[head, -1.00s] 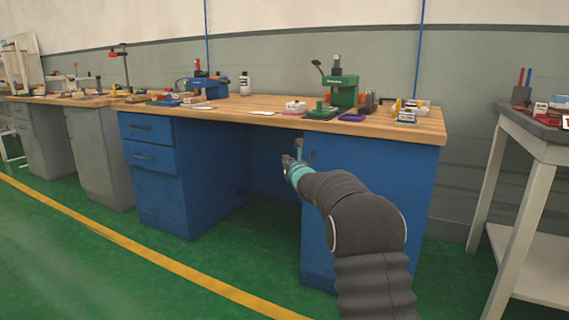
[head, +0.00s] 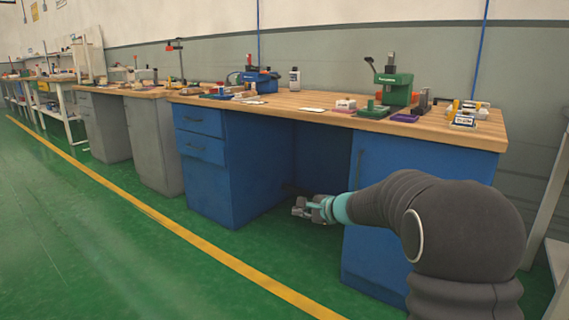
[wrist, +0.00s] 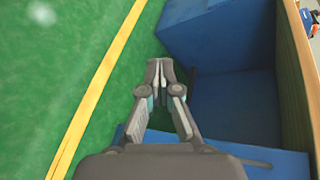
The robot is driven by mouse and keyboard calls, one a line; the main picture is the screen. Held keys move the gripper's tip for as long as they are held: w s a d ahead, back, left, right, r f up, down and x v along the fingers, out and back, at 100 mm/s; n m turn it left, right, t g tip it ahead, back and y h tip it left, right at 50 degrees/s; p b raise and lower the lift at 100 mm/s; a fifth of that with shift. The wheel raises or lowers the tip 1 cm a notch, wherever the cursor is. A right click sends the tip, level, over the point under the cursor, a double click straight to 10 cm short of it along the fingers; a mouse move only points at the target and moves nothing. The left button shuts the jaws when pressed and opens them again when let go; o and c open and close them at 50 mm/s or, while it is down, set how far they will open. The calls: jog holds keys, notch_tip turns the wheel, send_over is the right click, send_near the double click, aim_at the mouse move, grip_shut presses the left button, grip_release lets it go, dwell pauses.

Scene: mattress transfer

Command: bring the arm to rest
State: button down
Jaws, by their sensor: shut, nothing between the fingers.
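My gripper (head: 298,206) is in front of the knee space of the blue workbench, below the level of its wooden top. In the wrist view my gripper (wrist: 160,62) points out over the green floor, with its fingertips together and nothing between them. My dark sleeved arm reaches in from the right of the head view, bent, with a teal band near the gripper. The blue workbench (head: 215,160) stands ahead, and its right cabinet is partly hidden behind my arm.
The wooden bench top (head: 300,102) carries a green press (head: 394,84), a blue vise (head: 258,82) and small parts. A grey cabinet bench (head: 152,140) stands further left. The green floor (head: 120,240) is open at left, crossed by a yellow line (head: 190,235).

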jog(key=s+d+n+g+h+p, duration=0.25)
jog(key=s+n, duration=0.35)
jog(key=s, duration=1)
jog(key=s+d+n+g+h+p, duration=0.3)
jog(key=s+n, duration=0.4)
jog(key=s, duration=0.9)
jog(key=s+d+r+n+t+h+p, duration=0.1)
jog(key=s+d+r+n+h+p, duration=0.1)
jog(key=s+d+r, duration=0.3)
jog(key=s+r+h+p, duration=0.1)
jog(key=s+r, duration=0.3)
jog(key=s, duration=0.3)
jog(key=shift+s+d+p, duration=0.25)
jog(key=shift+p, duration=0.15)
